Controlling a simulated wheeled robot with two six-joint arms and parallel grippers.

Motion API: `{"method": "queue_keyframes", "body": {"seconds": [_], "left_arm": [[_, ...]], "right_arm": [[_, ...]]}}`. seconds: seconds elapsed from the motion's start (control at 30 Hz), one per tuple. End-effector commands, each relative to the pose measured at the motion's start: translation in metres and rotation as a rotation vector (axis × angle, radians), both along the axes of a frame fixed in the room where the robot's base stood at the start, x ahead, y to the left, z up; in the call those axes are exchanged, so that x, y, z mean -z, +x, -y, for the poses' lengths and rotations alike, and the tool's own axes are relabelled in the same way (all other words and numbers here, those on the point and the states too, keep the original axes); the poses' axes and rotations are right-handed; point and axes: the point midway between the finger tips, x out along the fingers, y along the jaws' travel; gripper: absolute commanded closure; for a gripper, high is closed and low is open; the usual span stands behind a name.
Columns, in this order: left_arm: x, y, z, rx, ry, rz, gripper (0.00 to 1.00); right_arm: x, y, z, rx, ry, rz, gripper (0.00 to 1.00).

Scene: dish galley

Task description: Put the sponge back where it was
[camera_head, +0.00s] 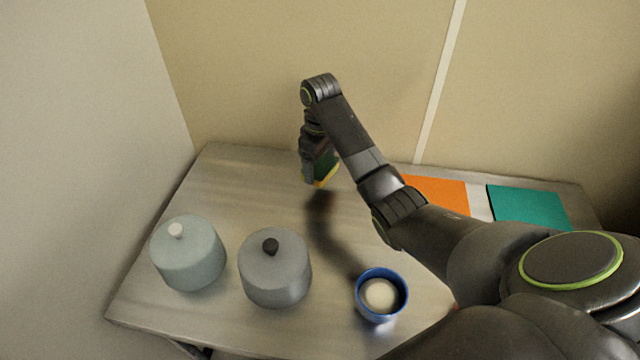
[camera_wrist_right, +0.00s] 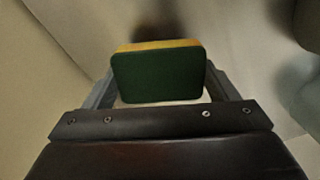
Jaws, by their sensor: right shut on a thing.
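The sponge (camera_head: 325,172) is green with a yellow layer. My right gripper (camera_head: 312,177) is shut on it and holds it above the back middle of the metal table (camera_head: 240,180), with a shadow below. In the right wrist view the sponge (camera_wrist_right: 158,76) sits between the two fingers, its green face toward the camera and its yellow layer along the far edge. An orange mat (camera_head: 440,190) and a teal mat (camera_head: 528,207) lie at the back right of the table, the orange one partly hidden by my right arm. My left gripper is not in view.
A pale blue-green lidded pot (camera_head: 187,258) and a grey lidded pot (camera_head: 275,275) stand at the front left. A blue bowl (camera_head: 369,309) with something whitish inside stands front middle. Walls rise behind and left. The back left of the table is clear.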

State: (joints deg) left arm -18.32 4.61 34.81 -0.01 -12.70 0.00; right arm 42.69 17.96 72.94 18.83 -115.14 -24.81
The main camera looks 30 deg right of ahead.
Motion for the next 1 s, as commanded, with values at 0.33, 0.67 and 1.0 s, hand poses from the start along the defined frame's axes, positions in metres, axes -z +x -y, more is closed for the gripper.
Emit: {"method": "queue_keyframes", "body": {"seconds": [0.33, 0.67, 1.0], "left_arm": [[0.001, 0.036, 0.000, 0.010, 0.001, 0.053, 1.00], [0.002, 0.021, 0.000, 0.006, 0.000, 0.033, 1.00], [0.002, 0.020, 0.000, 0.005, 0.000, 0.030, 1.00]], "right_arm": [[0.046, -0.001, 0.000, 0.000, 0.000, -0.001, 0.38], [0.051, 0.000, 0.000, -0.001, -0.001, 0.001, 0.38], [0.051, 0.000, 0.000, -0.001, -0.001, 0.001, 0.00]]}}
